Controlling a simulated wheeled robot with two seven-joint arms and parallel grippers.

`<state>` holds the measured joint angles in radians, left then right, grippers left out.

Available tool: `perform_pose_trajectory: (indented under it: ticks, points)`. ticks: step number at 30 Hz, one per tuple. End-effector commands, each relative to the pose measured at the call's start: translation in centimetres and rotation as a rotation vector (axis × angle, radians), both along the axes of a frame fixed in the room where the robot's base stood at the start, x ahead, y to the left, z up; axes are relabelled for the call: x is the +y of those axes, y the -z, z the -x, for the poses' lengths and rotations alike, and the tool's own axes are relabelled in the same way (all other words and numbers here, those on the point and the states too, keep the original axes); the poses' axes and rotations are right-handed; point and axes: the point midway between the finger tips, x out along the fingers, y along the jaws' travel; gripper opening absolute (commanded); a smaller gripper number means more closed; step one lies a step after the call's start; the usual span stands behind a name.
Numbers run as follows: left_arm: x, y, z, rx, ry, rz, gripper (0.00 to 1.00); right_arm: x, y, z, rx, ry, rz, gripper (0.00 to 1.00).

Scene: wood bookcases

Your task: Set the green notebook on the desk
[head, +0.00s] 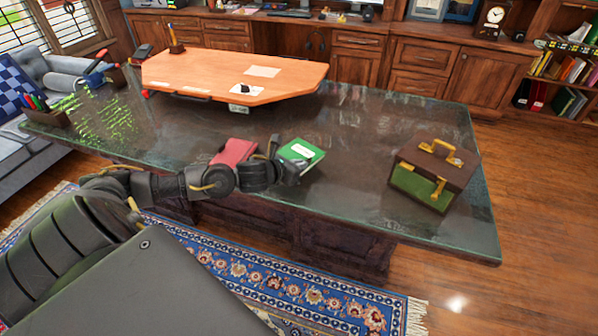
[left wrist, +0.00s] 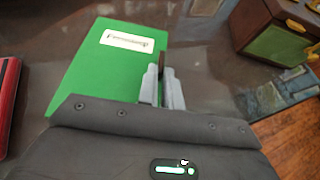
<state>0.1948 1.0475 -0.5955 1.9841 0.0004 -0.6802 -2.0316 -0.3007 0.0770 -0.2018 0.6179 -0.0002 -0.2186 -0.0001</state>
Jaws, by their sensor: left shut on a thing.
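The green notebook (head: 303,151) has a white label on its cover. It is at the end of my left arm, over the near middle of the dark, glossy desk (head: 365,130). My left gripper (head: 287,163) is shut on the notebook at its edge. In the left wrist view the notebook (left wrist: 100,65) lies to the left of the closed fingers (left wrist: 164,85), its lower part hidden by the gripper body. I cannot tell whether the notebook touches the desk top. My right gripper is not in view.
A red book (head: 234,151) lies left of the notebook, partly behind my arm. A brown and green briefcase (head: 425,182) stands at the right. A wooden raised top (head: 210,72) is at the back left, a pen box (head: 45,117) at the far left. Desk between notebook and briefcase is clear.

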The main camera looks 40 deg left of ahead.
Motion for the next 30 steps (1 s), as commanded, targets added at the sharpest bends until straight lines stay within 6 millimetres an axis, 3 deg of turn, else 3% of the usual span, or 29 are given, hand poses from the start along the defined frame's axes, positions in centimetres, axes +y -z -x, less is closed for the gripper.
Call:
perform_pose_trajectory:
  ticks: [4, 10, 22, 23, 27, 30]
  points:
    - [0.2, 0.7, -0.6, -0.001, -0.002, 0.000, 0.00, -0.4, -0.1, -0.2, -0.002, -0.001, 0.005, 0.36]
    - [0.1, 3.5, -0.5, 0.000, 0.000, 0.001, 0.00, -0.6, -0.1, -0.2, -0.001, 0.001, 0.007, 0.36]
    - [0.2, 4.0, -0.5, -0.002, 0.000, -0.001, 0.00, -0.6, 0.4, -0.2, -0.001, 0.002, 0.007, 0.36]
    - [0.1, 4.0, -0.4, 0.000, 0.000, -0.001, 0.10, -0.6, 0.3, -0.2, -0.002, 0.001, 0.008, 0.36]
    - [0.1, 4.0, -0.4, 0.001, 0.000, -0.001, 0.28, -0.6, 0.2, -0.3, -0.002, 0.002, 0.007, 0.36]
    - [0.1, 4.0, -0.4, 0.001, 0.000, -0.001, 0.29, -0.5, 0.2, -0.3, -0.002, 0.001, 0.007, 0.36]
